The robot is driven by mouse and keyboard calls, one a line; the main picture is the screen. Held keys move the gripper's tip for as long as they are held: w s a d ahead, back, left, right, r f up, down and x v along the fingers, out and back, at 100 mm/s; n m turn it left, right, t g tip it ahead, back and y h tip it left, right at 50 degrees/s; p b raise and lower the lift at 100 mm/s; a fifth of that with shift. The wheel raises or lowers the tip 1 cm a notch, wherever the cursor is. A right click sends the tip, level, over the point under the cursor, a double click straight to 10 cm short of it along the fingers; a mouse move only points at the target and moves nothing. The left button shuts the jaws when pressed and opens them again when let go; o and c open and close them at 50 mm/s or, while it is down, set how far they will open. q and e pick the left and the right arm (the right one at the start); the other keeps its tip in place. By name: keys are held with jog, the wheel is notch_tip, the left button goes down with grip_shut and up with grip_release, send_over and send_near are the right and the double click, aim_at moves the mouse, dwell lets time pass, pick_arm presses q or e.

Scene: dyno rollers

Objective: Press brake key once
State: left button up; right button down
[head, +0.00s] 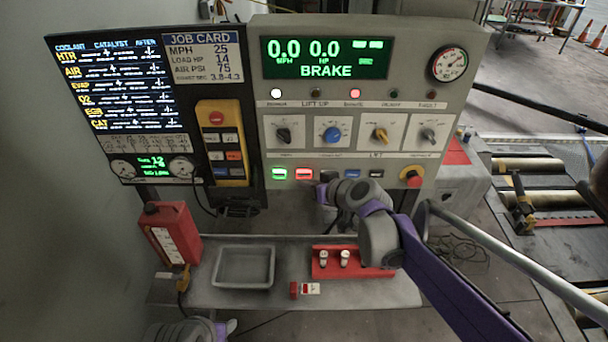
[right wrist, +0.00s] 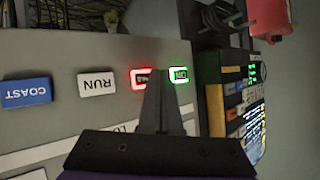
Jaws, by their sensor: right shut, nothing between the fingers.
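A row of keys runs along the bottom of the console: a green-lit key (head: 280,173), a red-lit key (head: 305,173), a blue key (head: 352,174) and a dark key (head: 376,174). In the right wrist view the row is upside down, with a white RUN key (right wrist: 97,85) and a blue COAST key (right wrist: 26,92). The red-lit key's lettering (right wrist: 138,78) is partly hidden by my fingers. The green display (head: 325,58) reads BRAKE. My right gripper (head: 326,178) is shut and empty, its tips close to the red-lit key; contact is unclear. My left gripper (head: 226,327) shows only partly, low down.
Knobs (head: 333,135) sit above the keys, and a red emergency button (head: 411,176) sits to their right. A yellow pendant (head: 222,145) hangs at the left. The shelf below holds a grey tray (head: 245,286) and a red holder (head: 325,270). A rail (head: 510,258) runs at right.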

jog(key=shift+w, duration=0.1)
dwell(0.6)
jog(key=shift+w, duration=0.35)
jog(key=shift+w, duration=0.35)
dwell(0.5)
jog(key=shift+s, duration=0.8)
jog(key=shift+s, duration=0.1)
jog(key=s, duration=0.4)
jog(key=shift+s+p, duration=0.4)
dwell(0.6)
